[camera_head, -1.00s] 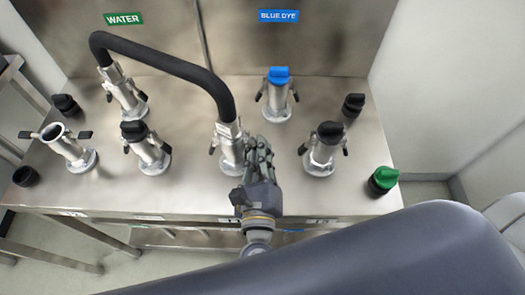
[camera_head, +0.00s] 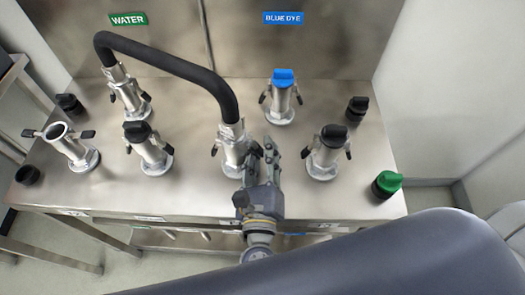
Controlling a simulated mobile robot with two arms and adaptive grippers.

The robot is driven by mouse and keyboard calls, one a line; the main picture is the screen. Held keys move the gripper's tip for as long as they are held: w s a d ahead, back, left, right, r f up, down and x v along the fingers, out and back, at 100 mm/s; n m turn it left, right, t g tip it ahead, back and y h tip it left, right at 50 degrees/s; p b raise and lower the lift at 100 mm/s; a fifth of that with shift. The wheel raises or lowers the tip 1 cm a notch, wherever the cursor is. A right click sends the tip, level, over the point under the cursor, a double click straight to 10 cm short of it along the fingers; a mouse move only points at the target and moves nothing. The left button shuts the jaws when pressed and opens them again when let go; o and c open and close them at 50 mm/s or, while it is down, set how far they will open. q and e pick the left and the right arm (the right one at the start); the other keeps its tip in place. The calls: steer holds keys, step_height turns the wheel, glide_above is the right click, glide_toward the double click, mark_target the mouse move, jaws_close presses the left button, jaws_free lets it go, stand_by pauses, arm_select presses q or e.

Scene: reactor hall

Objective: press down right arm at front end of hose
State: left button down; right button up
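A black hose (camera_head: 172,66) arches from the rear port under the WATER sign to a front port in the middle of the bench. Its front end is a silver coupling (camera_head: 233,145) seated upright on that port. The coupling's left arm (camera_head: 216,149) is a dark lever that sticks out and down. Its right arm is mostly hidden by my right gripper. My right gripper (camera_head: 262,153) is just right of the coupling, its fingers pointing to the back and a gap between them. Whether it touches the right arm I cannot tell. My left gripper is not in view.
A capped port (camera_head: 328,150) stands close right of my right gripper. Another capped port (camera_head: 149,147) is to the left, beside an open port (camera_head: 70,144). A blue-capped port (camera_head: 282,95) stands behind. A green knob (camera_head: 387,184) is at the right front edge.

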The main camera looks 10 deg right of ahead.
steer(key=shift+a, duration=0.1)
steer(key=shift+v, duration=4)
steer(key=shift+o, duration=0.4)
